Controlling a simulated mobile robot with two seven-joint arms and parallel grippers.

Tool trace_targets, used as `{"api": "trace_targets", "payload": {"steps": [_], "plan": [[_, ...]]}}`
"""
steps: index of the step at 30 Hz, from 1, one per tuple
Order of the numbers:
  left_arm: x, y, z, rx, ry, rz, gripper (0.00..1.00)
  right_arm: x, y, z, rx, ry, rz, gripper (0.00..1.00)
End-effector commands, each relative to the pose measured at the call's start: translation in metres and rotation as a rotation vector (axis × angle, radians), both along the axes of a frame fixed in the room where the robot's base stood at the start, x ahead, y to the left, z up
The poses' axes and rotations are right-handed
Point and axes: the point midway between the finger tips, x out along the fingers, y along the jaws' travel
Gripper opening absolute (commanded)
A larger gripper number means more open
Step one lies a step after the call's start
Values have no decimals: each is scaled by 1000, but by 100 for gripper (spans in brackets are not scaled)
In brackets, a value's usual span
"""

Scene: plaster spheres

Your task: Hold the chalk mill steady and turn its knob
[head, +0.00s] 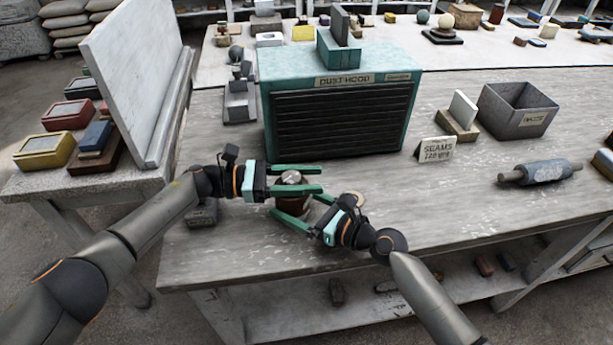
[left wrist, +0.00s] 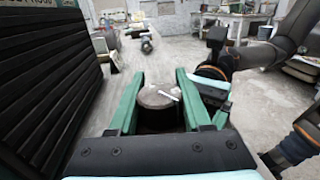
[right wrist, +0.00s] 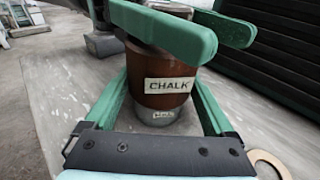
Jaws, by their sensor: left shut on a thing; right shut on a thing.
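The chalk mill (head: 290,197) stands upright on the bench in front of the dust hood, with a rounded metal top. The right wrist view shows its brown body (right wrist: 165,73) with a CHALK label and a grey lower part. My left gripper (head: 320,180) comes in from the left, its fingers shut on the mill's top knob (left wrist: 158,96). My right gripper (head: 294,204) comes from the lower right, lower down, its fingers shut on the mill's body. The two grippers sit close, one above the other. The fingers hide part of the mill.
The teal dust hood (head: 340,115) stands just behind the grippers. A pale ring (right wrist: 268,163) lies on the bench beside my right gripper. A small seams sign (head: 437,149), a grey bin (head: 518,110) and a roller (head: 540,172) are to the right. The front right bench top is clear.

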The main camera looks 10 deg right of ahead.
Motion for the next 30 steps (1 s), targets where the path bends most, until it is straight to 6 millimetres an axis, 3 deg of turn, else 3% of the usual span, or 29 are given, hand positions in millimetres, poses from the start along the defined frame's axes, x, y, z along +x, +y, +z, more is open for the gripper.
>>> {"api": "trace_targets", "payload": {"steps": [24, 25, 30], "plan": [[-2, 1, 0, -1, 1, -78, 0, -2, 3, -2, -3, 3, 9, 31], [-2, 1, 0, -1, 1, -78, 51, -2, 3, -2, -3, 3, 9, 31], [-3, 1, 0, -1, 1, -79, 70, -2, 2, -2, -2, 4, 7, 31]]}}
